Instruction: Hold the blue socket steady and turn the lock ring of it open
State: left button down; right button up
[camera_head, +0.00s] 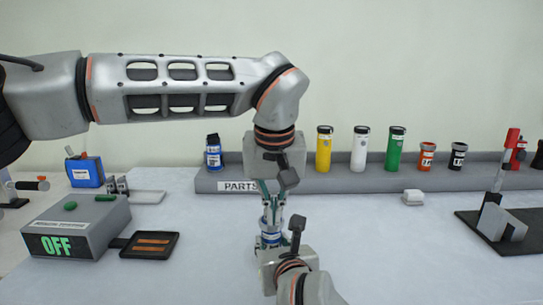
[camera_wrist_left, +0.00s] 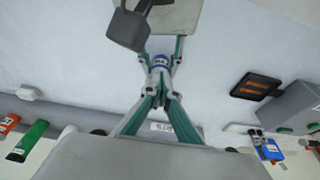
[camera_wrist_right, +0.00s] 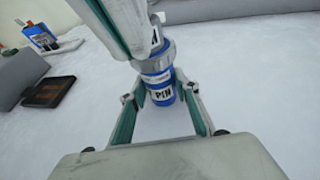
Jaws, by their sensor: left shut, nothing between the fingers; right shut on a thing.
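The blue socket (camera_wrist_right: 162,91) stands upright in the right wrist view, with a white label and a grey lock ring (camera_wrist_right: 155,57) around its upper part. It is small in the head view (camera_head: 270,239) and shows as a blue band in the left wrist view (camera_wrist_left: 160,63). My right gripper (camera_wrist_right: 161,98) is shut on the socket, one finger on each side. My left gripper (camera_head: 271,214) points down from above, directly over the socket. Its fingers are shut with nothing between them, close to the ring. Whether they touch it is hidden.
A grey box reading OFF (camera_head: 75,228) and a dark tray (camera_head: 150,245) stand at left. A parts shelf (camera_head: 350,182) with several coloured containers runs along the back. A black base with a stand (camera_head: 505,232) is at right. The table between is mostly clear.

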pick_arm(q)
jog(key=v, duration=0.2)
jog(key=shift+w+r, duration=0.25)
jog(key=shift+r, duration=0.2)
pick_arm(e)
jog(key=o, duration=1.4)
